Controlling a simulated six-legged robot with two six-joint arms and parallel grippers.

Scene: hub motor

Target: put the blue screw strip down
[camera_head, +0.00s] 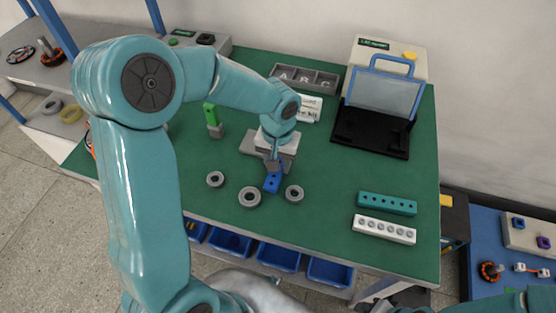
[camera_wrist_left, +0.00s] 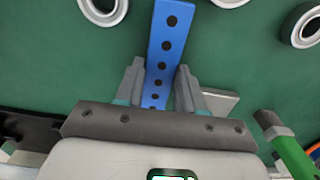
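The blue screw strip (camera_head: 272,183) is in my left gripper (camera_head: 273,164), over the front middle of the green table. In the left wrist view the strip (camera_wrist_left: 167,40), with a row of dark holes, runs out from between the two fingers of my left gripper (camera_wrist_left: 157,88). The fingers are closed against its sides. Its far end points away from the gripper; I cannot tell whether it touches the tabletop. My right gripper is not in view; only a piece of my right arm shows at the lower right of the head view.
Grey rings (camera_head: 215,179), (camera_head: 249,197) and (camera_head: 294,194) lie around the strip. A teal strip (camera_head: 387,203) and a white strip (camera_head: 384,229) lie at right. A green-topped part (camera_head: 211,115) stands at left. A black case (camera_head: 371,132) is behind. Bare green surface (camera_head: 325,165) lies right of the gripper.

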